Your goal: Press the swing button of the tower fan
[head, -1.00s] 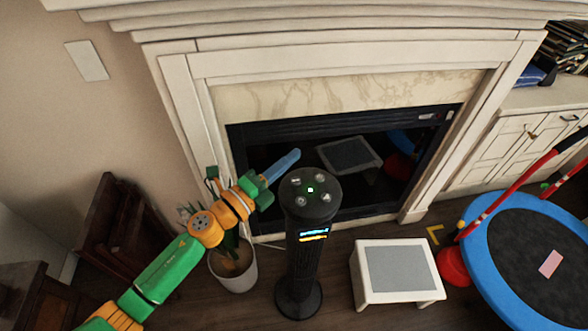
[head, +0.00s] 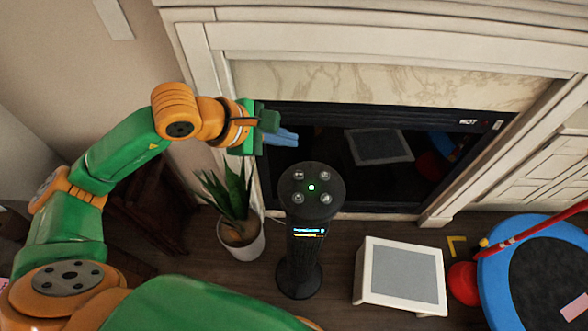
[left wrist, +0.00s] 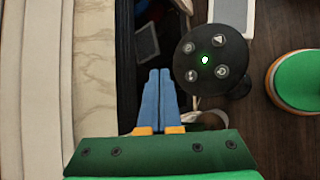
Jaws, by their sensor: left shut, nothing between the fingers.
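The black tower fan (head: 312,215) stands upright on the wood floor in front of the fireplace. Its round top carries several silver buttons around a green light (head: 311,187); a lit display (head: 310,229) is on its front. My left gripper (head: 294,139) is shut and empty, behind and slightly left of the fan top, apart from it. In the left wrist view the shut blue fingers (left wrist: 160,80) point up beside the fan top (left wrist: 212,60), with the buttons to their right. The button icons are small; I cannot tell which is swing. My right gripper is not in view.
A potted plant (head: 238,240) stands close left of the fan. A white step stool (head: 370,292) is to its right. A blue-rimmed trampoline (head: 492,285) and a red ball (head: 463,284) are further right. The fireplace (head: 380,85) is behind.

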